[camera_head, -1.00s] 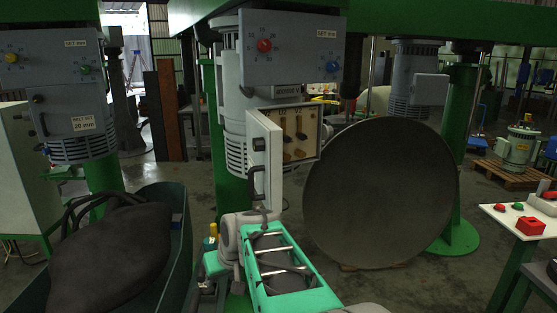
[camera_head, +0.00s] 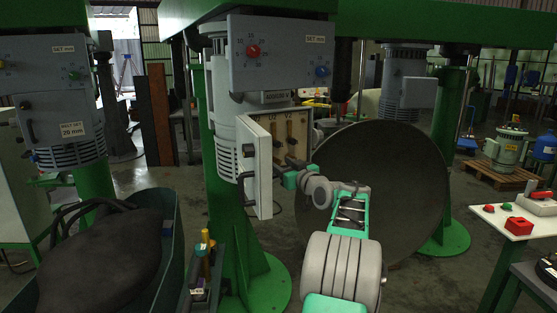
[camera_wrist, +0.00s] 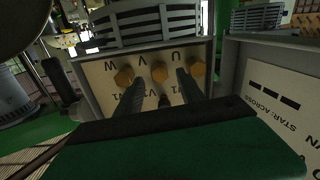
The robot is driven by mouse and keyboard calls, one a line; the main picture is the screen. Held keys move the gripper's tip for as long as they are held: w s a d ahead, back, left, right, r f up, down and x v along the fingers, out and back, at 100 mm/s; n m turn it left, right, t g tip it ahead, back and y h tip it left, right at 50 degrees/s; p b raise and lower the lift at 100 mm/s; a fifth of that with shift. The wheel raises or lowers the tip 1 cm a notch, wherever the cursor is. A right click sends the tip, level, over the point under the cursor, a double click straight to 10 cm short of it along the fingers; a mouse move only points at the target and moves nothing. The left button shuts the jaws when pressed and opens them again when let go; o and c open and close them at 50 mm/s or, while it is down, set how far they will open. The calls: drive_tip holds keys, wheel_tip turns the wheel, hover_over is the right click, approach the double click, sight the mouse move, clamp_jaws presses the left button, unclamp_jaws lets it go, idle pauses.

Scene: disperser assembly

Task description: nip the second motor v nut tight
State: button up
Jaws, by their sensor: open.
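The second motor (camera_head: 222,110) stands in the middle of the head view with its terminal box (camera_head: 302,120) open. In the wrist view the box appears upside down, with a row of three brass hex nuts under the letters W, V and U. The middle one, the V nut (camera_wrist: 160,71), lies between the tips of my gripper (camera_wrist: 161,80). The two dark fingers are open, one on each side of it in the picture; I cannot tell whether they reach around it. In the head view my gripper (camera_head: 288,178) is at the box's lower part, its fingertips unclear.
The box's open door (camera_head: 258,165) stands to the left of my gripper; its inner label shows at right in the wrist view (camera_wrist: 275,97). A large dark round disc (camera_head: 400,190) is behind my arm. A white table (camera_head: 505,217) with a red box is at right.

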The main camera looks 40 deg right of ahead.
sight(275, 161)
drive_tip(key=x, duration=0.2)
drive_tip(key=shift+w+d+p, duration=0.1)
drive_tip(key=shift+w+p, duration=0.2)
drive_tip(key=shift+w, duration=0.05)
drive_tip(key=shift+c, duration=0.5)
clamp_jaws()
